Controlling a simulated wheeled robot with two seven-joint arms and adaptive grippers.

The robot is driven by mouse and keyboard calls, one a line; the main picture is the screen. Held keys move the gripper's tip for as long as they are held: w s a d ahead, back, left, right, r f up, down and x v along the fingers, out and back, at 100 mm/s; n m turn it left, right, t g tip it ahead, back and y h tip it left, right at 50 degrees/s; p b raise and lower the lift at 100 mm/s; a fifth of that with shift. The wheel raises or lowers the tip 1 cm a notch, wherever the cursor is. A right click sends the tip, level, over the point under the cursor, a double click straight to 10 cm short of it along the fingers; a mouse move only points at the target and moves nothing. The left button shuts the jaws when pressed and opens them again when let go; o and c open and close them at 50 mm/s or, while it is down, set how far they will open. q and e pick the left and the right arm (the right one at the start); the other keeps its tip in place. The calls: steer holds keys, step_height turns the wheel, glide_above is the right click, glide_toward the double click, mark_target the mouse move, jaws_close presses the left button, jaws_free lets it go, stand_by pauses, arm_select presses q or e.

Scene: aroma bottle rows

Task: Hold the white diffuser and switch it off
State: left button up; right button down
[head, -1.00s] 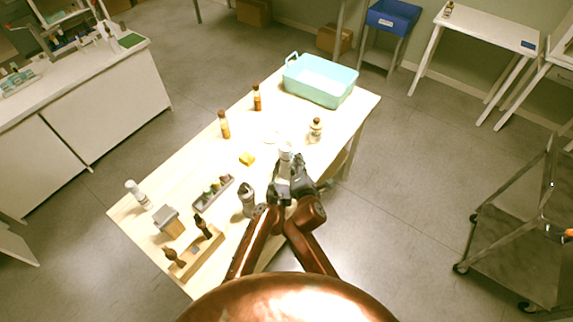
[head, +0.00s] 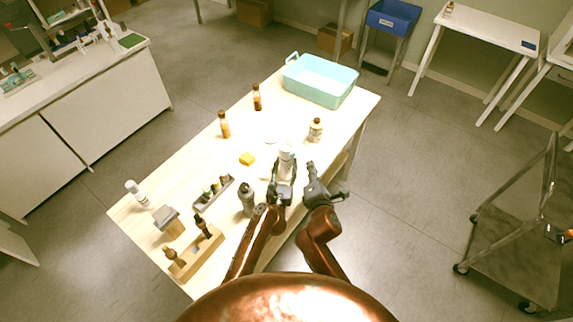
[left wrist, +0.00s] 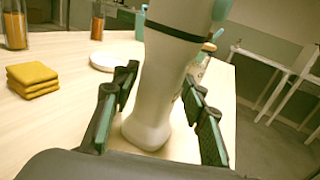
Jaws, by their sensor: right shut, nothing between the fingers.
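The white diffuser (head: 287,160) stands upright near the table's right edge. In the left wrist view its pale body (left wrist: 160,85) with a dark band fills the middle, its foot on the table. The diffuser's top is cut off in the left wrist view. I cannot tell whether it is on or off.
A yellow sponge stack (head: 247,158), brown bottles (head: 223,125) and a pale blue basin (head: 320,82) are farther back. A small labelled bottle (head: 315,130) stands behind the diffuser.

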arm_select(q)
steer(key=shift+o, duration=1.4)
steer(key=s, duration=0.4)
steer(key=s+a, duration=0.1)
steer(key=s, duration=0.3)
steer(key=s+a, duration=0.1)
steer(key=s, duration=0.3)
